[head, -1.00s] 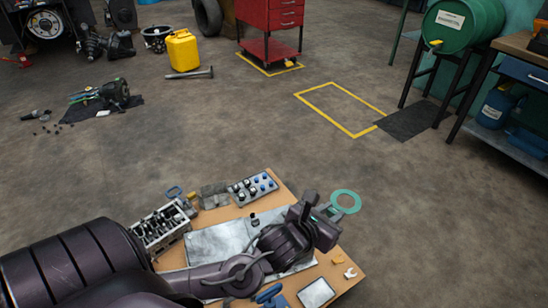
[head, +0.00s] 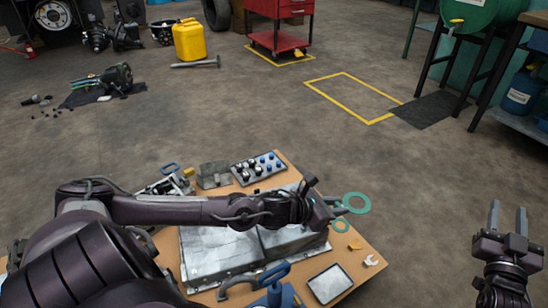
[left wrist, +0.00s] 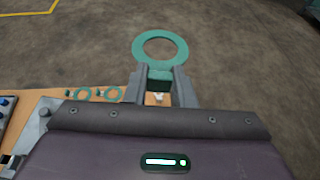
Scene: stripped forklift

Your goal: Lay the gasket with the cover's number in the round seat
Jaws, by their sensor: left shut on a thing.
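My left gripper (head: 328,208) is shut on the tab of a teal ring gasket (head: 368,203). The ring sticks out past the fingertips, beyond the table's right side. It also shows in the left wrist view (left wrist: 137,48), the tab between the fingers. A smaller teal ring (head: 348,227) shows just below it in the head view. Two small teal rings with tabs lie on the table in the left wrist view. My right gripper (head: 508,218) is open and empty at the far right. A grey metal housing (head: 215,258) lies under my left arm. I cannot make out a number or a round seat.
The wooden table (head: 365,275) also holds a tray of blue and dark knobs (head: 258,168), a blue tool (head: 273,280), a white-faced panel (head: 330,284) and small yellow and white pieces. Open floor lies beyond the table.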

